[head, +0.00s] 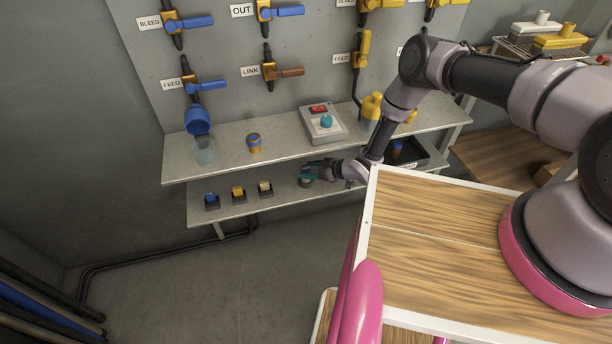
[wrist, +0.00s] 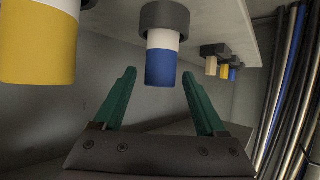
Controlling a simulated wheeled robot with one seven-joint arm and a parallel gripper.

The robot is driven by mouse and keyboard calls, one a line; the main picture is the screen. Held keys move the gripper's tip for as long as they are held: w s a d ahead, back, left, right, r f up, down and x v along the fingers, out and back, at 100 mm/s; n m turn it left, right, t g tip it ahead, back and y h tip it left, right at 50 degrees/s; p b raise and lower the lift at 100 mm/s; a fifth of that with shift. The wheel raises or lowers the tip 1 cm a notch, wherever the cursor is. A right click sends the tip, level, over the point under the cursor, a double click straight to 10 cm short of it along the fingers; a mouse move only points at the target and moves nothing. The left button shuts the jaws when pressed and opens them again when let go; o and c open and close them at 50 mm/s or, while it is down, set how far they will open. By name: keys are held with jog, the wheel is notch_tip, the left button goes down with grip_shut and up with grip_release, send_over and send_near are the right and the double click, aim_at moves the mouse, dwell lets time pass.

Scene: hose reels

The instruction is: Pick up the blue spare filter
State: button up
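The wrist view looks upside down, with the shelf at the top. In it a blue filter with a white band (wrist: 160,64) stands in a dark round holder (wrist: 165,18). My gripper (wrist: 159,74) is open, its two green fingers apart on either side of the blue filter in the picture; I see no contact, and how deep the filter sits between them is unclear. In the head view my gripper (head: 313,170) is at the lower shelf (head: 287,199), under the bench edge, and largely hides this filter.
A yellow filter with a white band (wrist: 38,45) stands close beside. Small blue (head: 211,199), yellow (head: 238,192) and cream (head: 265,187) pieces sit in dark holders farther left on the lower shelf. The bench (head: 230,161) overhangs it. A dark bin (head: 408,153) stands right.

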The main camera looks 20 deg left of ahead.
grip_shut()
jog(key=shift+r, duration=0.1)
